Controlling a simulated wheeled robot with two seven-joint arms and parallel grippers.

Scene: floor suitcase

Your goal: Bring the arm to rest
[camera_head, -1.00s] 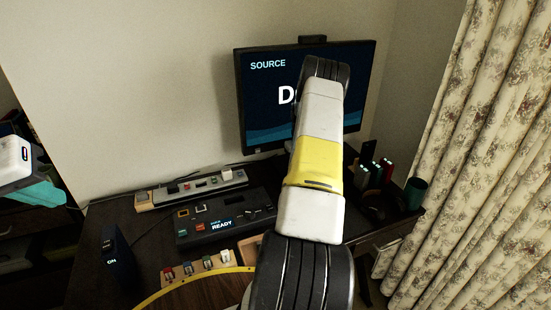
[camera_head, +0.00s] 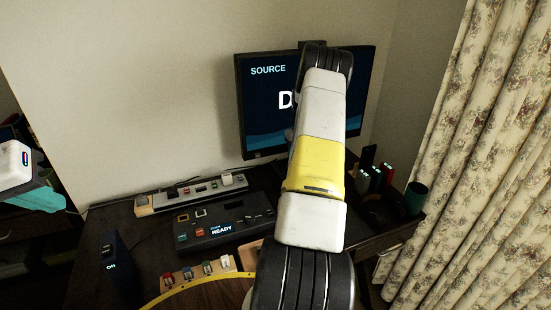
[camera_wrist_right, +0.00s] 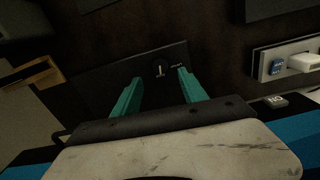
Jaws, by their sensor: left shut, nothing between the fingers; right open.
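My left gripper (camera_head: 40,200) is at the left edge of the head view. Its teal fingers are shut and empty, clear of the desk. My right arm's white, yellow and black links rise through the middle of the head view and cover part of the screen and desk. My right gripper is hidden there. In the right wrist view my right gripper (camera_wrist_right: 161,92) is open, its two teal fingers apart with nothing held.
The dark desk (camera_head: 150,250) carries a monitor (camera_head: 262,75), a control box (camera_head: 195,240) reading READY, a dark ON box (camera_head: 113,265), a wooden strip of coloured blocks (camera_head: 195,272) and a dark green cup (camera_head: 415,195). Floral curtains (camera_head: 480,150) hang at the right.

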